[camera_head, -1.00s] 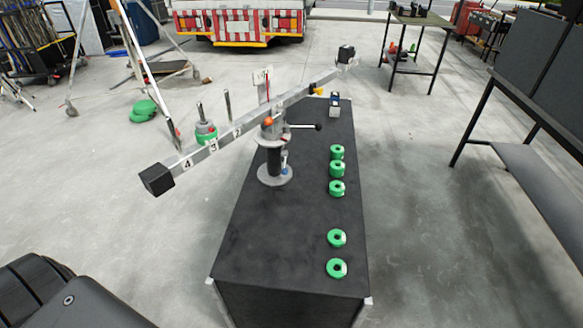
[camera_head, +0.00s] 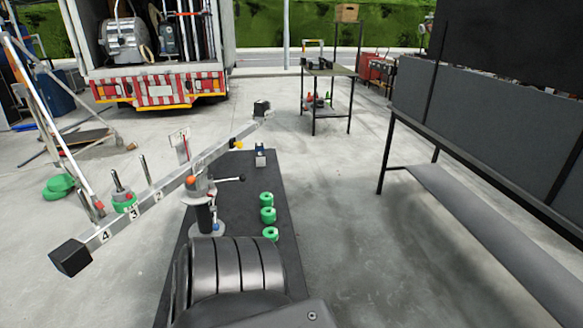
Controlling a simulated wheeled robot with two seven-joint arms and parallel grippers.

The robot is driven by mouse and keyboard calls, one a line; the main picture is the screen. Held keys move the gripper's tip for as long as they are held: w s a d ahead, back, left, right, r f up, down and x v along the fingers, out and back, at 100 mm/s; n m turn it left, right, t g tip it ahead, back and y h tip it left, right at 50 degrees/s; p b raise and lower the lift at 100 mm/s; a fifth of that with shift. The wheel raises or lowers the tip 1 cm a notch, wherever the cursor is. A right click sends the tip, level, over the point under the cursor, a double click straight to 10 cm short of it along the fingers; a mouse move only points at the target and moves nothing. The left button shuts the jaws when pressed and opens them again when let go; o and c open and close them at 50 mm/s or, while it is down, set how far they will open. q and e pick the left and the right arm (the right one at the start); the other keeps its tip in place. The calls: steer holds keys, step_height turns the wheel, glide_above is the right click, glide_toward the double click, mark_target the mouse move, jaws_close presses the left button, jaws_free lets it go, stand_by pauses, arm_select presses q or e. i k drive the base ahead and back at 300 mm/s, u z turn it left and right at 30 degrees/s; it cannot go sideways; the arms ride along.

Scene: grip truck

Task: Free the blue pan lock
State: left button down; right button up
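A grey post (camera_head: 205,212) stands on the black-topped cart and carries a long tilted metal beam (camera_head: 160,192) with black blocks at its ends. An orange knob (camera_head: 190,181) and a black-tipped handle (camera_head: 226,179) show at its head. A small blue part (camera_head: 217,228), perhaps the pan lock, shows low beside the post; it is too small to tell its setting. A dark ribbed link of my own arm fills the lower middle, just in front of the post base, and hides the near end of the cart. Neither gripper is in view.
Green rings (camera_head: 267,215) lie on the right side of the cart top (camera_head: 262,173). A dark bench (camera_head: 480,210) stands at right. Open floor lies between bench and cart.

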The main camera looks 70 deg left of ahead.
mark_target(216, 227)
steer(key=z, duration=0.5)
steer(key=k, duration=1.15)
steer(key=u, duration=1.8)
